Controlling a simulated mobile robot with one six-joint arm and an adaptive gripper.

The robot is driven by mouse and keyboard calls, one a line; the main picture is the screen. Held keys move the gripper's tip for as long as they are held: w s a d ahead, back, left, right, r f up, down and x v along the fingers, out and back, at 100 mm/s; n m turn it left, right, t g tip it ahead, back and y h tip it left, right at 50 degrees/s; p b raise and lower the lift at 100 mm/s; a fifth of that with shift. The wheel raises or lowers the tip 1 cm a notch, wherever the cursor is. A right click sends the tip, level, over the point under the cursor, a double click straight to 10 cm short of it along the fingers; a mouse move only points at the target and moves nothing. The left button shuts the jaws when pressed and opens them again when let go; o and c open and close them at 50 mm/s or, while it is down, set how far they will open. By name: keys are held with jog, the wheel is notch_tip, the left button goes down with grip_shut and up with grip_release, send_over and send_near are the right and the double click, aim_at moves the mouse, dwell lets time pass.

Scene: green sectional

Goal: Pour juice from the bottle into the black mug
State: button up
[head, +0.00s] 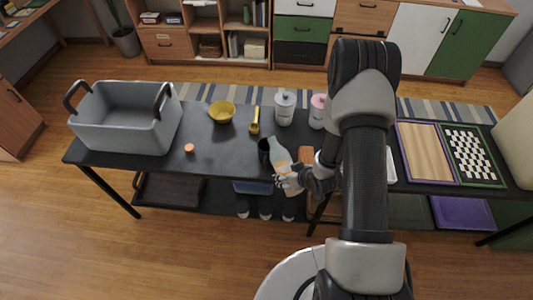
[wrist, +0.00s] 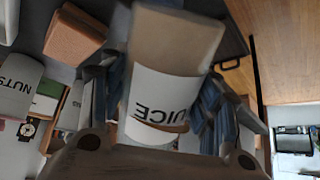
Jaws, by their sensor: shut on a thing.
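The juice bottle (head: 280,157) is pale with an orange patch, and it leans in my gripper with its upper end beside the black mug (head: 264,146). My gripper (head: 288,181) is shut around the bottle's lower part. In the wrist view the bottle (wrist: 165,95), with a white JUICE label, sits between both fingers of my gripper (wrist: 160,112). The mug stands on the dark table, partly hidden by the bottle. I cannot tell whether the bottle touches the mug or whether juice flows.
On the dark table (head: 215,165) stand a grey basket (head: 120,135), a yellow bowl (head: 222,111), a yellow utensil (head: 254,122), a small orange object (head: 189,148), a white canister (head: 285,108) and a pink-and-white canister (head: 317,111). Framed boards (head: 430,155) lie at right.

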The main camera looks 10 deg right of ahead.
jog(key=shift+s+r+g, duration=0.1)
jog(key=shift+r+g, duration=0.15)
jog(key=shift+g, duration=0.05)
jog(key=shift+d+r+p, duration=0.1)
jog(key=shift+p, duration=0.3)
jog(key=shift+s+r+g+p, duration=0.2)
jog(key=shift+r+g+p, duration=0.15)
jog(key=shift+p, duration=0.35)
jog(key=shift+r, duration=0.1)
jog(key=shift+s+d+r+g+h+p, duration=0.1)
jog(key=shift+s+r+g+h+p, duration=0.3)
jog(key=shift+p, duration=0.4)
jog(key=shift+g, duration=0.25)
jog(key=shift+s+d+r+g+h+p, duration=0.15)
jog(key=shift+r+g+p, duration=0.35)
jog(key=shift+p, duration=0.85)
jog(key=shift+s+a+r+g+h+p, duration=0.15)
jog(key=shift+r+g+p, duration=0.35)
jog(key=shift+p, duration=0.85)
dwell(1.4)
jog(key=shift+w+d, duration=0.1)
